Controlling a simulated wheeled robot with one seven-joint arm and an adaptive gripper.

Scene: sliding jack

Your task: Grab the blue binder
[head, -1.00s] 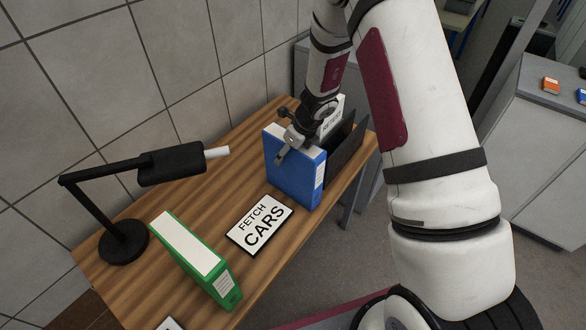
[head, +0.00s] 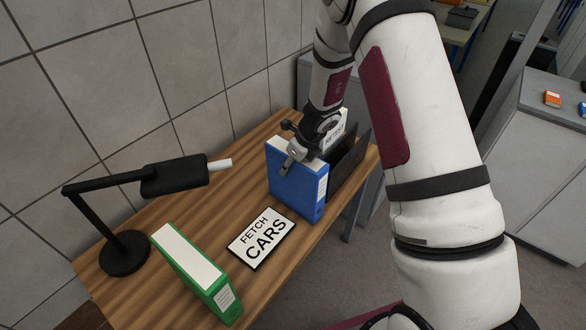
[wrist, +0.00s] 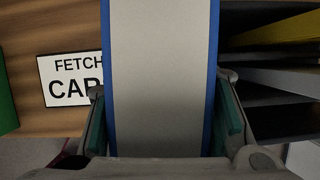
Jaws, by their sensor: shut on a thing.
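The blue binder (head: 297,190) stands upright near the far right part of the wooden desk in the head view. My gripper (head: 292,161) is over its top edge, shut on it. In the wrist view the binder's pale top face (wrist: 160,80) with blue edges fills the middle. The fingers of my gripper (wrist: 165,125) lie along its two sides. I cannot tell whether the binder's bottom touches the desk.
A dark file holder (head: 352,160) stands right behind the binder. A green binder (head: 196,273) and a black desk lamp (head: 124,252) are at the left of the wooden desk (head: 225,180). Tiled wall borders the desk.

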